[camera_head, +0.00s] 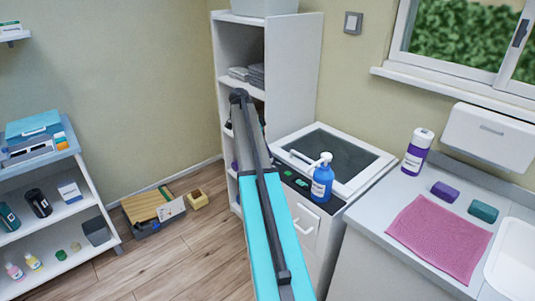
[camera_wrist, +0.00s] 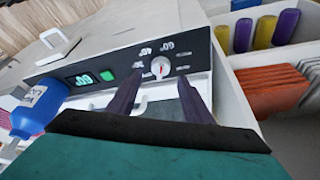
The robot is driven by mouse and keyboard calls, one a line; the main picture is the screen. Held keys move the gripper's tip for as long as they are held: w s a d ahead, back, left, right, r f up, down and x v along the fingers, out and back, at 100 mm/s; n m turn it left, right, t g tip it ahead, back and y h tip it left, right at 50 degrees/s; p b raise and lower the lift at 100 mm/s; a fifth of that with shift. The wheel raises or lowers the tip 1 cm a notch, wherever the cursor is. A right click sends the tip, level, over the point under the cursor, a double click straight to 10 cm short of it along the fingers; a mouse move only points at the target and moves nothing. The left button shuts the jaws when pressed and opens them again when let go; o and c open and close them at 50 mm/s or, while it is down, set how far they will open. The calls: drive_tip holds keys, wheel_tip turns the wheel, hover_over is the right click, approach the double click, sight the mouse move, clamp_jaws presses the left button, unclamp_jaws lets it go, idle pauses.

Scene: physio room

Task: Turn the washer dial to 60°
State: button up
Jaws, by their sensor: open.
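The washer (camera_head: 335,155) has a dark glass lid and a black control panel (camera_wrist: 100,72). I cannot tell whether the tips touch the panel. A green button (camera_wrist: 107,75) and a lit green display (camera_wrist: 82,79) sit left of the dial. In the head view, my arm hides the dial and gripper.
A tall white shelf (camera_head: 305,60) adjoins the washer. The counter with a pink towel (camera_head: 438,237) lies right. Open floor (camera_head: 190,240) is left.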

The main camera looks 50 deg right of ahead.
drive_tip(key=b+v, duration=0.1)
drive_tip(key=v, duration=0.9)
drive_tip(key=shift+r, duration=0.15)
